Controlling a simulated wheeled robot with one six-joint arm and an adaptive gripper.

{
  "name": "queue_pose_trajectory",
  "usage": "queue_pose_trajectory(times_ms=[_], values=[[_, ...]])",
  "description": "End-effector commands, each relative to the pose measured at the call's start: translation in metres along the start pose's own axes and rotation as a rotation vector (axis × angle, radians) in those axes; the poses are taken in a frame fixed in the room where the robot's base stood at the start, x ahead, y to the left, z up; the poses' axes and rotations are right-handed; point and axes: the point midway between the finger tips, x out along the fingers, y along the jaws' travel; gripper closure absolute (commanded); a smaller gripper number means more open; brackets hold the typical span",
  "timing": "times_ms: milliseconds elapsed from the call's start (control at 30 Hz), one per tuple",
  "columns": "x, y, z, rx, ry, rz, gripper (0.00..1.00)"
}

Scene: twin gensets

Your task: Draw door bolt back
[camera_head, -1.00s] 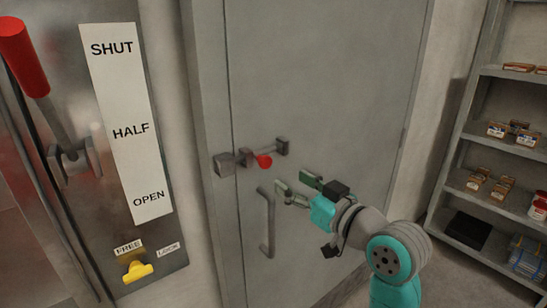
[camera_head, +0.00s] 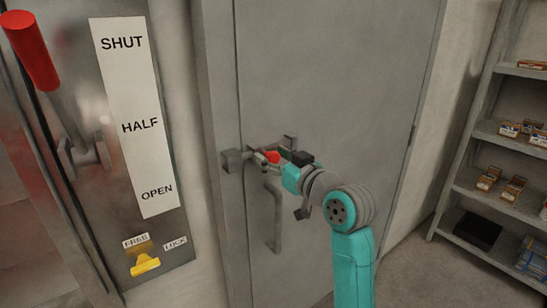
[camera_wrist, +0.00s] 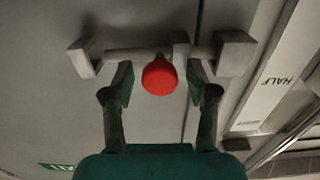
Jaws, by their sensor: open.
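The door bolt (camera_wrist: 140,53) is a grey rod running through brackets, with a red knob (camera_wrist: 160,76). In the head view the red knob (camera_head: 273,157) sits at the left part of the grey door (camera_head: 330,80), above the pull handle (camera_head: 273,215). The bolt's end reaches the keeper block (camera_head: 233,161) on the frame, also seen in the wrist view (camera_wrist: 235,53). My gripper (camera_wrist: 160,85) is open, with one finger on each side of the knob. Whether a finger touches the knob I cannot tell. In the head view my gripper (camera_head: 268,160) partly hides the bolt.
Left of the door is a panel with a red lever (camera_head: 30,50), a SHUT/HALF/OPEN label (camera_head: 135,120) and a yellow latch (camera_head: 145,263) below FREE and LOCK tags. Shelves (camera_head: 490,135) with small boxes stand at the right. Bare floor shows between door and shelves.

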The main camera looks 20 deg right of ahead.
Motion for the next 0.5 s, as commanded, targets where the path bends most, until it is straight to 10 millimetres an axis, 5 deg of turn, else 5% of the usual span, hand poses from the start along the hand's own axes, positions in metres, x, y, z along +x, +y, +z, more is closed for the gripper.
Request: queue_pose_trajectory(times_ms=[267,500], values=[[0.0012,0.0001,0.0000,0.000,0.000,0.000,0.42],[0.0011,0.0001,0.0001,0.000,0.000,0.000,1.00]])
